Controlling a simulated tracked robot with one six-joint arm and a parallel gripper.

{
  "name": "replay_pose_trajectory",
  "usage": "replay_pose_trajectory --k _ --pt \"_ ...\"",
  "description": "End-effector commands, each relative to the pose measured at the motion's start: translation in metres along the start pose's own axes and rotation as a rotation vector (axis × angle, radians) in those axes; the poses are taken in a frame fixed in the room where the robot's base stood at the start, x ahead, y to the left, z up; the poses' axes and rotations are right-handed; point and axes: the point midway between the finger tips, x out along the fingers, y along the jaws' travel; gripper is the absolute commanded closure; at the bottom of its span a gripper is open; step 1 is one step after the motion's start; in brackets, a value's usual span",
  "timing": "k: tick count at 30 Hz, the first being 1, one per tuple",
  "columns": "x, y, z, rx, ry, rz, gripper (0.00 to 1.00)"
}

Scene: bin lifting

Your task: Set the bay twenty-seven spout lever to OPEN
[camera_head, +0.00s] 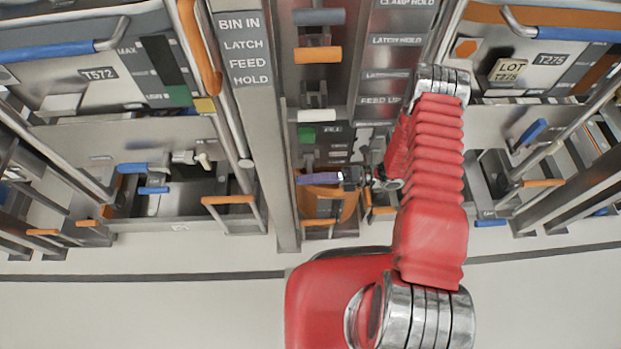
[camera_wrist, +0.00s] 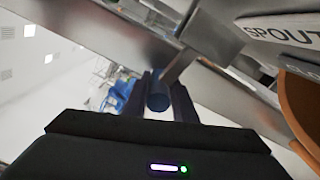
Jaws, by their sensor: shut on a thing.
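My gripper (camera_head: 350,178) is at the middle column, low, partly hidden behind my red arm. In the wrist view, my gripper's two dark fingers (camera_wrist: 160,100) are shut on a blue lever handle (camera_wrist: 158,94), seen end-on between them. A metal bar runs from the handle up and to the right. The handle also shows in the head view (camera_head: 318,179) as a blue-purple bar, left of my gripper. A plate marked SPOUT (camera_wrist: 285,32) is at the upper right of the wrist view. I cannot read a bay number or the lever's marked setting.
An orange curved part (camera_head: 325,202) lies just below the handle. A grey upright post (camera_head: 262,120) with labels stands to the left. Bins with blue and orange handles flank both sides, one marked T572 (camera_head: 99,73). Pale floor is clear at the lower left.

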Motion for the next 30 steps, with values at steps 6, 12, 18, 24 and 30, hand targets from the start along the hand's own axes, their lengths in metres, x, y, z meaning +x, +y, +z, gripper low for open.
replay_pose_trajectory --k 6,12,18,24,30 --pt "0.0008 0.0045 0.01 -0.019 -0.006 0.001 1.0" --pt "0.0007 0.0053 0.0103 -0.019 -0.006 0.001 1.0" --pt "0.0001 0.005 0.0103 -0.019 -0.007 0.001 1.0" --pt "0.0005 0.0046 0.009 -0.016 -0.006 0.0 0.66" --pt "0.0022 0.0043 0.006 -0.01 -0.001 0.001 0.58"
